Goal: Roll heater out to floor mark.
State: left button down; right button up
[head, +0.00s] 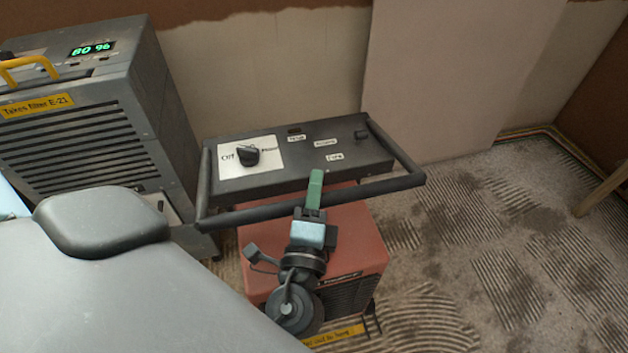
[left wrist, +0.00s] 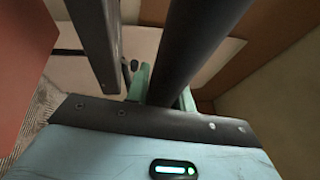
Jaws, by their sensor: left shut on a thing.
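The heater has a red body (head: 320,240) and a dark control panel (head: 300,155) with a knob beside the word "Off". Its black push handle (head: 255,215) runs along the near side of the panel. In the left wrist view the fingers lie either side of the dark bar (left wrist: 195,40). A yellow strip (head: 335,338) with partly hidden lettering shows at the heater's near lower edge; my arm covers part of it. My right gripper is out of view.
A grey dehumidifier (head: 75,125) with a lit display and yellow handle stands close on the heater's left. A pale wall panel (head: 450,80) is behind. Bare, plaster-streaked floor (head: 500,250) lies open to the right; a wooden leg (head: 600,192) stands at the far right.

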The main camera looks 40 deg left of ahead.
pick_arm(q)
jog(key=c, duration=1.6)
grip_release()
jog(key=shift+s+d+f, duration=0.1)
jog(key=shift+d+f, duration=0.1)
jog(key=shift+c, duration=0.2)
jog(key=o, duration=0.4)
jog(key=shift+s+d+r, duration=0.1)
jog(key=shift+s+r, duration=0.05)
jog(key=shift+o, duration=0.2)
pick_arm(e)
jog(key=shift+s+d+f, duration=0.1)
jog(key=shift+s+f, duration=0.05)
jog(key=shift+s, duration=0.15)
pick_arm(q)
jog(key=b+v, duration=0.1)
jog(key=v, duration=0.6)
jog(key=shift+s, duration=0.25)
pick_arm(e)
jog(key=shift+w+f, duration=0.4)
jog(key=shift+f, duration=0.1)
pick_arm(q)
jog(key=shift+d, duration=0.1)
